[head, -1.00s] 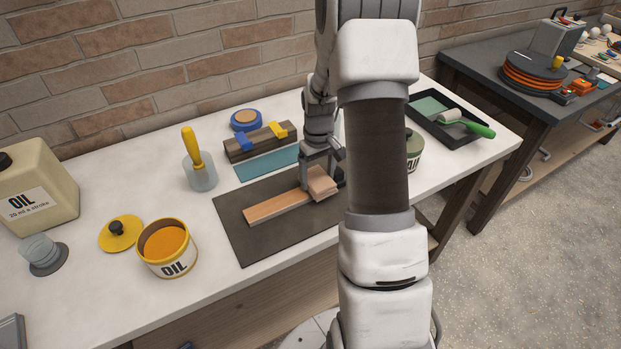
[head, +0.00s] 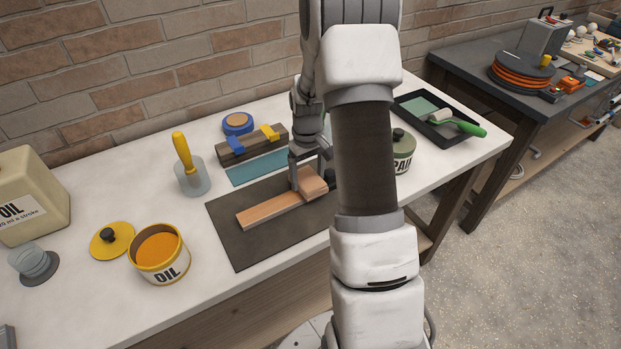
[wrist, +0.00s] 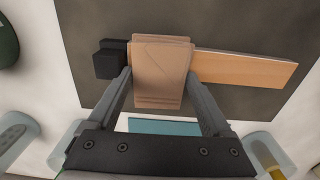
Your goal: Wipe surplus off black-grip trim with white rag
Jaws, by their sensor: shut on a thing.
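The trim is a flat strip of orange-brown wood (head: 268,212) on a dark mat. Its black grip (wrist: 109,60) shows at the left end in the wrist view, where the bare wood (wrist: 245,68) runs out to the right. My gripper (wrist: 156,85) is shut on a folded rag (wrist: 162,70), which looks pinkish tan rather than white. The rag (head: 312,184) lies across the trim near its grip end and hides that part of the wood. In the head view my gripper (head: 303,172) comes down from behind the rag, and the black grip is not clearly seen.
The dark mat (head: 233,240) has bare room at its front left. An open oil tin (head: 172,272) and its yellow lid (head: 112,240) stand left. A clamped block (head: 250,147) and a blue strip (head: 258,168) lie behind. A paint can (head: 403,152) stands right.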

